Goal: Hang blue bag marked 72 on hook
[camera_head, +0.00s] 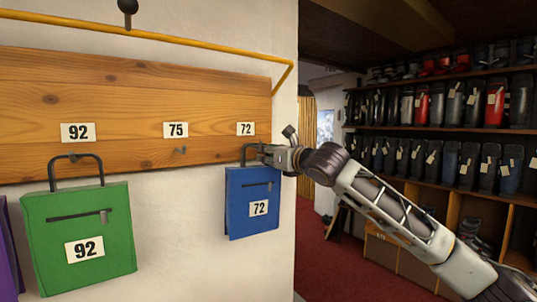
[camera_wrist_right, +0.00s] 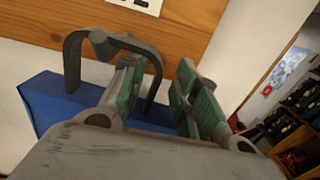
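The blue bag (camera_head: 250,190) marked 72 hangs nearly upright against the wall, below the 72 label (camera_head: 246,129) on the wooden board. In the right wrist view its dark handle (camera_wrist_right: 73,68) loops up around a grey, round-ended hook (camera_wrist_right: 98,36), and blue cloth (camera_wrist_right: 55,98) shows below. My right gripper (camera_head: 264,153) is at the right side of the handle. In the wrist view its green-padded fingers (camera_wrist_right: 160,92) stand apart, with the handle's right leg appearing in the gap near the left finger. Whether they touch it is unclear. My left gripper is not in view.
The wooden board (camera_head: 120,95) also carries labels 92 and 75. A green bag (camera_head: 80,235) marked 92 hangs at left, beside a purple edge (camera_head: 8,255). A yellow rail (camera_head: 180,42) runs above. Boot shelves (camera_head: 440,130) stand behind right.

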